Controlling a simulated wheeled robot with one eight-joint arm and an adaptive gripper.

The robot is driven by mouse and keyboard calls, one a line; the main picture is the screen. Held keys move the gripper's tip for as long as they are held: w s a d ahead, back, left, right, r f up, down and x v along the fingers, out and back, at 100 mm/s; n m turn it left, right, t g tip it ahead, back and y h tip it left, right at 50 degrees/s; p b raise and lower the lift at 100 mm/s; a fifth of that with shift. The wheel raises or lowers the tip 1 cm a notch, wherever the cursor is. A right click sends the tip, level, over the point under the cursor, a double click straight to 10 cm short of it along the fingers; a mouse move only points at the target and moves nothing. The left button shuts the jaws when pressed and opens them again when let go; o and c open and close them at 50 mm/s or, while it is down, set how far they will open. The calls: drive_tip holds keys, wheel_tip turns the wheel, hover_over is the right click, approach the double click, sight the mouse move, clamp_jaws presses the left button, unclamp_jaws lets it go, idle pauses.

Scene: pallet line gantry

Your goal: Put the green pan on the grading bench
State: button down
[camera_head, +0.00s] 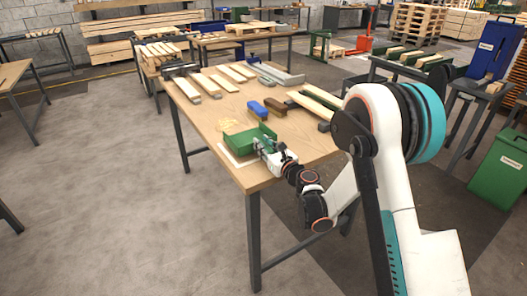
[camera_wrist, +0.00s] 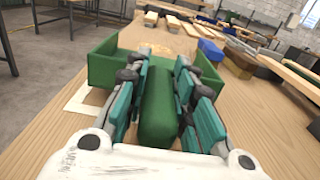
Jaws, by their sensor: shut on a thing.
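The green pan (camera_head: 238,146) is a dustpan with low side walls, at the near left part of the wooden-topped bench (camera_head: 263,180). It is level, over or on a pale square (camera_head: 231,158); whether it touches the top is not clear. In the wrist view the pan (camera_wrist: 104,70) opens away from me and its thick green handle (camera_wrist: 157,110) runs back between my fingers. My gripper (camera_head: 263,145) is shut on the handle, with teal-padded fingers on both sides. The handle's far end is hidden between the fingers.
Wood shavings (camera_head: 228,125) lie just beyond the pan. A blue block (camera_head: 257,108) and a brown brush-like block (camera_head: 275,106) lie to the right. Several planks lie farther back. The bench's near left edge is close to the pan. A green bin (camera_head: 498,170) stands at right.

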drive_tip(key=shift+f, duration=0.45)
drive_tip(key=shift+f, duration=0.4)
drive_tip(key=shift+f, duration=0.15)
drive_tip(key=c, duration=1.4)
unclamp_jaws()
drive_tip(key=shift+o, duration=0.2)
